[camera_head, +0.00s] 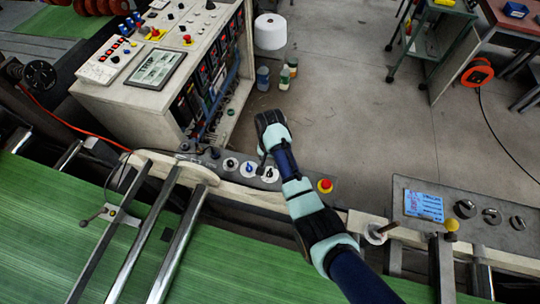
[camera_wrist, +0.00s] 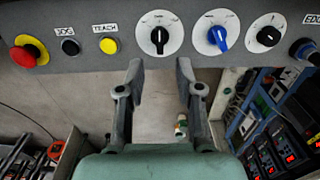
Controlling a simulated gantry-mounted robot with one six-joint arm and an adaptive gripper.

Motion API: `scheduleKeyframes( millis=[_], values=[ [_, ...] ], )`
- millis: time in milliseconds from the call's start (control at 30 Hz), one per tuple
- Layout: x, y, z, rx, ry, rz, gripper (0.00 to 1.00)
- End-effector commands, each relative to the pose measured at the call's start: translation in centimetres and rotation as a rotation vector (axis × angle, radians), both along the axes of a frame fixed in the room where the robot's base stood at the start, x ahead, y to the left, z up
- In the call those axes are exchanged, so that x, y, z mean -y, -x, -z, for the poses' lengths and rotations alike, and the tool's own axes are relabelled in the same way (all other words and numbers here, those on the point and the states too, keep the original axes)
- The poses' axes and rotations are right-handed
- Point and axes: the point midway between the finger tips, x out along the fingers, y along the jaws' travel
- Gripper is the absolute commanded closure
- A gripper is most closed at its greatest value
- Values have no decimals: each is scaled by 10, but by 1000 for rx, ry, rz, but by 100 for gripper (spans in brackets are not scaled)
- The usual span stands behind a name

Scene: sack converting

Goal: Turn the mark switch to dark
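A grey switch strip carries three dials with white faces. In the wrist view these are a black knob (camera_wrist: 159,36), a blue knob (camera_wrist: 218,36) and another black knob (camera_wrist: 268,36). No name is readable on the dials, so I cannot tell which is the mark switch. In the head view the same dials show as a black knob (camera_head: 270,175), a blue knob (camera_head: 249,169) and a black knob (camera_head: 231,165). My gripper (camera_wrist: 160,78) is open and empty. Its fingertips are below the first black knob in the wrist view, apart from it.
On the same strip are a red stop button (camera_wrist: 24,55), a black button (camera_wrist: 70,47) labelled JOG and a yellow button (camera_wrist: 109,45) labelled TEACH. A dark knob (camera_wrist: 304,50) sits at the right end. A control cabinet (camera_head: 140,95) stands behind. Green web (camera_head: 60,220) lies in front.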

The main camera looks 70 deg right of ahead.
Motion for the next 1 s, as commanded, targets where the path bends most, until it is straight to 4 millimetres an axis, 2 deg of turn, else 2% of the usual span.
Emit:
scheduleKeyframes(
  millis=[100,300,1000],
  values=[
    [0,0,-27,2,3,0,65],
    [0,0,-51,0,0,0,65],
    [0,0,-53,0,0,-1,65]
  ],
)
